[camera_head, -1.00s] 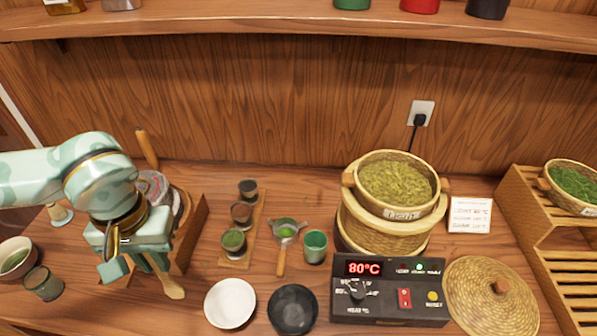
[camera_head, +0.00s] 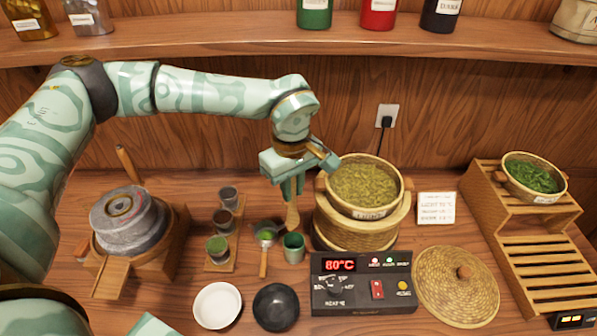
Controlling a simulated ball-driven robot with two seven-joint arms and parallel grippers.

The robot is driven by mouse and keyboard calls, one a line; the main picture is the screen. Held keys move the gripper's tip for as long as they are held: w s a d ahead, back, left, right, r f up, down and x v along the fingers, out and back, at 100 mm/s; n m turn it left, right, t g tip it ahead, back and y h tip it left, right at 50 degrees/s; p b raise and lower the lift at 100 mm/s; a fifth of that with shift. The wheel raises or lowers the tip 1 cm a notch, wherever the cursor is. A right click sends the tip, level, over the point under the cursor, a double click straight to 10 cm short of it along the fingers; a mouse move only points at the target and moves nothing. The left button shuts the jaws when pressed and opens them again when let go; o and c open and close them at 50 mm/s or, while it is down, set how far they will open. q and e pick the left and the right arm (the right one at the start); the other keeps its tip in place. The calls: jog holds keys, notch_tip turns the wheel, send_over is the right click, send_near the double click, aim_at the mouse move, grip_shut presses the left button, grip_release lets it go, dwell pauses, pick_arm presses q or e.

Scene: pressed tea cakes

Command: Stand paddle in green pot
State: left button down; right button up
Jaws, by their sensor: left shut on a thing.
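The green pot (camera_head: 294,248) is a small cup standing on the table, left of the steamer. My left gripper (camera_head: 292,194) is shut on the wooden paddle (camera_head: 292,216) and holds it upright, broad end down. The paddle's lower end shows just above or at the pot's rim. I cannot tell whether it has entered the mouth. The paddle's upper part is hidden by the gripper. My right gripper is not in view.
A strainer (camera_head: 266,235) with a wooden handle lies just left of the pot. The bamboo steamer (camera_head: 360,225) stands close on the right, with the control box (camera_head: 350,295) in front. A white bowl (camera_head: 217,305) and black bowl (camera_head: 276,307) sit nearer.

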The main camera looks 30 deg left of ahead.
aim_at(294, 216)
pick_arm(q)
jog(key=shift+w+r+n, duration=0.15)
jog(key=shift+w+n, duration=0.2)
jog(key=shift+n, duration=0.25)
notch_tip(294, 216, down, 6)
jog(key=b, duration=0.5)
jog(key=shift+a+f, duration=0.1)
jog(key=shift+f, duration=0.15)
jog(key=shift+f+b, duration=1.15)
jog(key=shift+f, duration=1.2)
jog(key=c, duration=1.3)
grip_release()
jog(key=shift+r, duration=0.15)
notch_tip(294, 216, up, 16)
jog(key=shift+r+p, duration=0.1)
jog(key=shift+p, duration=0.9)
